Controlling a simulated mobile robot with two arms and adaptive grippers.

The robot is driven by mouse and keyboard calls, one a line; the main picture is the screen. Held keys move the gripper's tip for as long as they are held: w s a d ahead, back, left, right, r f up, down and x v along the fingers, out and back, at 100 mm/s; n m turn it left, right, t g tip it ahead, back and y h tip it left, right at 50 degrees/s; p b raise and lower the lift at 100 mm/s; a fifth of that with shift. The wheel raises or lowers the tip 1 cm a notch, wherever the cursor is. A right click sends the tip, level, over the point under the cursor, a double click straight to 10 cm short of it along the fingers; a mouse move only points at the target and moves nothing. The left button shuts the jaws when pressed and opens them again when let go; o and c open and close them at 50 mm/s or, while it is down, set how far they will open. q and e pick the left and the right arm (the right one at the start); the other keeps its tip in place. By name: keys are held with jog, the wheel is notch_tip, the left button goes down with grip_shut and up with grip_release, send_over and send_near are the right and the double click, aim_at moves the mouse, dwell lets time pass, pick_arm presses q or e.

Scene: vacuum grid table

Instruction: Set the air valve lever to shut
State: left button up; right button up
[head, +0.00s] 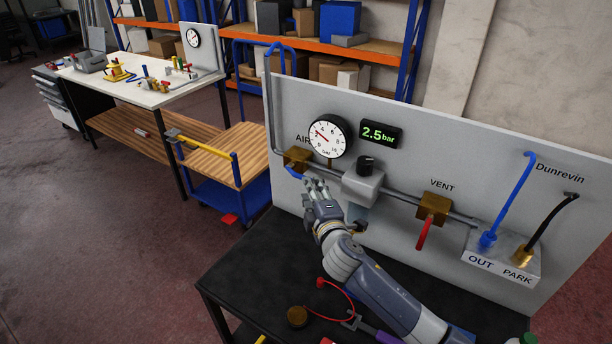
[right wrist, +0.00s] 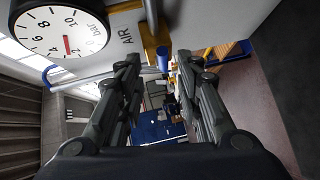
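The air valve is a brass block (head: 297,157) on the grey pipe at the left of the upright panel, below the AIR label. Its blue lever (head: 293,172) shows at the lower left of the block; part of it is hidden by my right gripper, so its full angle is unclear. My right gripper (head: 314,184) is just below and right of the valve. In the right wrist view the two fingers (right wrist: 158,58) are apart, with the brass valve (right wrist: 153,38) beyond them and the blue lever (right wrist: 162,59) between the tips. Contact is not clear. My left gripper is out of view.
The gauge (head: 328,136) and a display (head: 381,134) reading 2.5 bar are above. A regulator with a black knob (head: 365,165) is right of the gripper. The vent valve's red lever (head: 424,232) hangs down. Loose items lie on the black table (head: 250,262).

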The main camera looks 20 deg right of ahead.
jog(key=w, duration=0.4)
jog(key=w+f+p, duration=0.1)
jog(key=w, duration=0.1)
jog(key=shift+w+d+f, duration=0.1)
jog(key=shift+w+d, duration=0.3)
jog(key=shift+w, duration=0.3)
jog(key=shift+f, duration=0.15)
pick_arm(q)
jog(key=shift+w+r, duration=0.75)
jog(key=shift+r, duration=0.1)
pick_arm(e)
grip_shut()
